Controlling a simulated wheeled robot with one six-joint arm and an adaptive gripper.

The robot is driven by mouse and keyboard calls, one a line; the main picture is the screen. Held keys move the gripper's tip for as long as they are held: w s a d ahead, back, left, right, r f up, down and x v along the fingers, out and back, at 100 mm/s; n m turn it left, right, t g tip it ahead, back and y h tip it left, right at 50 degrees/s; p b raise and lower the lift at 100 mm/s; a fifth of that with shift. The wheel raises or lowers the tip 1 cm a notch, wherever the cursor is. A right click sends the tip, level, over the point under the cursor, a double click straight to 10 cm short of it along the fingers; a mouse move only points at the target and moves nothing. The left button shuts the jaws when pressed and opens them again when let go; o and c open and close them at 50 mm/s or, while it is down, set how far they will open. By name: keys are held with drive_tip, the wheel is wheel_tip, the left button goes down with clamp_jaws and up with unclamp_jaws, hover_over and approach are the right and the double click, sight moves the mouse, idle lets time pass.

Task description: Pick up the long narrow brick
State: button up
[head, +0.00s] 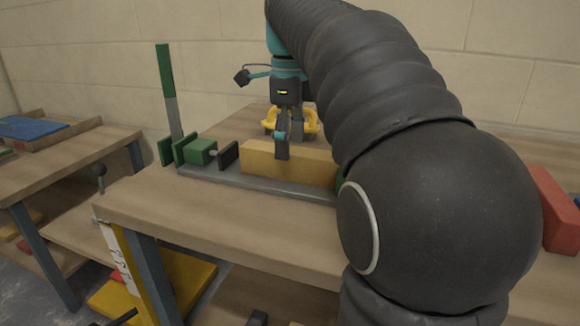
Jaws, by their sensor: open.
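A long tan-yellow brick (258,160) lies lengthwise on a grey base plate on the wooden table. Its right end is hidden behind my arm. My gripper (288,145) points down at the brick, with its jaws open. One dark finger with a teal joint shows in front of the brick's near face. Another finger shows higher up and partly behind; its tip is hidden, so I cannot tell whether the jaws straddle the brick or touch it.
A green clamp-like fixture (201,151) with a dark pad stands left of the brick, beside a tall green and grey upright (167,88). A yellow object (310,122) sits behind the gripper. A red block (553,210) is at the far right. The table's front left (165,215) is clear.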

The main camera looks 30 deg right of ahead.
drive_tip(key=shift+f, duration=1.3)
clamp_jaws()
drive_tip(key=shift+r, duration=0.15)
wheel_tip(320, 180, up, 2)
drive_tip(key=shift+p, duration=0.95)
wheel_tip(320, 180, up, 5)
drive_tip(key=shift+f+p, duration=0.1)
drive_tip(key=shift+p, duration=0.7)
drive_tip(key=s+d, duration=1.2)
drive_tip(key=shift+s+d, duration=0.3)
drive_tip(key=shift+s, duration=0.1)
